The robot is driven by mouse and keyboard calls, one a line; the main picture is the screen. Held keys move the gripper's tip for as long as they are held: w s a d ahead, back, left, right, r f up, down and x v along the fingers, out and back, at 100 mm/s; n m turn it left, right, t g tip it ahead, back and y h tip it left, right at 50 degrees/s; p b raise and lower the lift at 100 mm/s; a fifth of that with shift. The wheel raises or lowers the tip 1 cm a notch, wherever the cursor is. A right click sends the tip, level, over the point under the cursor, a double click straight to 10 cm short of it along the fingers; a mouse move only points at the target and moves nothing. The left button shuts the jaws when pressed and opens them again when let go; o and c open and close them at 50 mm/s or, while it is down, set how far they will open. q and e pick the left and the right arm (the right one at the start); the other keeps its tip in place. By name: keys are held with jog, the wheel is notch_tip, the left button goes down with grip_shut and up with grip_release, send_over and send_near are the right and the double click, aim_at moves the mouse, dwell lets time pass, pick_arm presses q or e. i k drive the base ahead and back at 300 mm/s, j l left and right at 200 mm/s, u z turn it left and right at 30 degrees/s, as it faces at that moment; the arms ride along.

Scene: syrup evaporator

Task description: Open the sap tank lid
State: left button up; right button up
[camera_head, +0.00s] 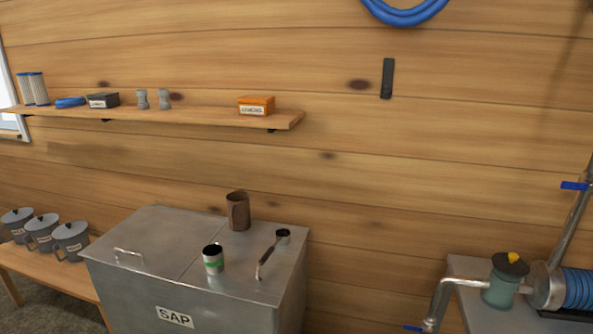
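The sap tank (176,319) is a grey metal box with a "SAP" label on its front, at the lower left of the head view. Its top has a seam across it. The left part is the lid (160,233), lying flat and shut, with a bar handle (128,256) near its left front edge. Neither of my grippers shows in this view.
Several lidded grey pails (71,241) stand on a wooden bench (50,274) left of the tank. A wall shelf (190,116) with small items runs above. A pump (503,280) with pipes sits on a grey stand (480,312) at right. Floor space between tank and stand is not visible.

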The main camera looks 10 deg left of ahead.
aim_at(158, 243)
jog(key=u, duration=1.25)
